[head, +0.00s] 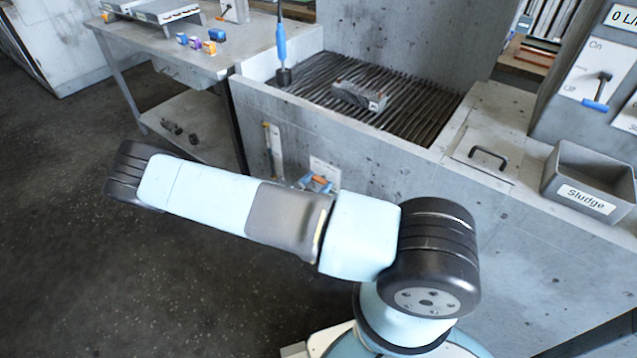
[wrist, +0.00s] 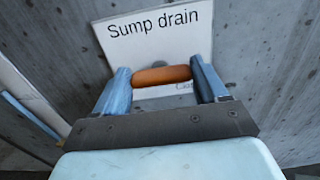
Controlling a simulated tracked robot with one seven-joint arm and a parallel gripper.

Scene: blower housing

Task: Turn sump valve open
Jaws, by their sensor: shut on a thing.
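The sump valve has an orange handle (wrist: 162,75) in front of a white plate (wrist: 150,38) that reads "Sump drain". The handle lies roughly level across the wrist view. My gripper (wrist: 165,82) is shut on the orange handle, with one blue finger at each end of it. In the head view the plate (head: 325,168) is on the front wall of the concrete basin, with the handle and my fingers small in front of it. Smaller lettering low on the plate is mostly hidden by my gripper and the handle.
The concrete basin has a dark grate (head: 415,108) with a grey block (head: 360,95) on it. A gauge-like strip (head: 274,150) is on the wall left of the plate. A workbench (head: 180,50) stands at left. A "Sludge" bin (head: 590,180) sits on the ledge at right.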

